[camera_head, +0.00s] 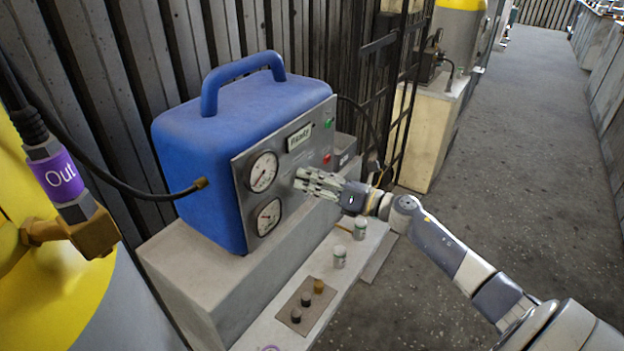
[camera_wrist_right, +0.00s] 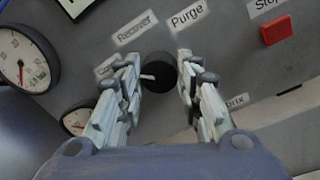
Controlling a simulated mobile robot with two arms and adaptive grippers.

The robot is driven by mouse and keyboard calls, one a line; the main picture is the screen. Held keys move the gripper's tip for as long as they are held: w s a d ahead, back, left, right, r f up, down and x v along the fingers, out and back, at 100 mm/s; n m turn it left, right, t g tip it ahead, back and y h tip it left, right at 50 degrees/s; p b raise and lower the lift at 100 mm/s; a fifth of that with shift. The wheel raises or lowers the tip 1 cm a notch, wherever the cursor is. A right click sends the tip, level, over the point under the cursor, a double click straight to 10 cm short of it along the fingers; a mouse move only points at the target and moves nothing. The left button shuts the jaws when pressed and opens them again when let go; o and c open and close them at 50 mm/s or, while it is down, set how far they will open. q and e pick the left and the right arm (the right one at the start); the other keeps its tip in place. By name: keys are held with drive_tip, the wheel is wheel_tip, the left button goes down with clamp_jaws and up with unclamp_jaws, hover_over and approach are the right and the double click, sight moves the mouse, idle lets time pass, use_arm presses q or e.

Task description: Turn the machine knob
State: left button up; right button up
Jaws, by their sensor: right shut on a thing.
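The machine is a blue box with a top handle (camera_head: 230,98) and a grey front panel, standing on a concrete block. A white mark on the knob points left in the right wrist view. My right gripper (camera_head: 302,183) is at the panel, with its fingers on both sides of the knob, shut on it; the fingers also show in the wrist view (camera_wrist_right: 158,82). The gripper hides the knob in the head view. My left gripper is not in view.
Two gauges (camera_head: 263,172) lie left of the knob; a red button (camera_wrist_right: 276,30) lies to its right. Small jars (camera_head: 340,257) and a plate with pegs (camera_head: 306,305) stand on the low ledge. A hose runs to the machine's left side. The floor at right is clear.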

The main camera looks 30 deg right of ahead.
drive_tip(key=m+p, duration=0.4)
drive_tip(key=m, duration=0.7)
drive_tip(key=m+t+h+p, duration=0.1)
drive_tip(key=m+p, duration=0.4)
drive_tip(key=m, duration=0.7)
drive_tip(key=shift+s+a, duration=0.1)
drive_tip(key=shift+a, duration=0.05)
drive_tip(key=shift+f, duration=0.1)
drive_tip(key=o, duration=1.1)
drive_tip(key=v, duration=1.2)
drive_tip(key=shift+a, duration=0.1)
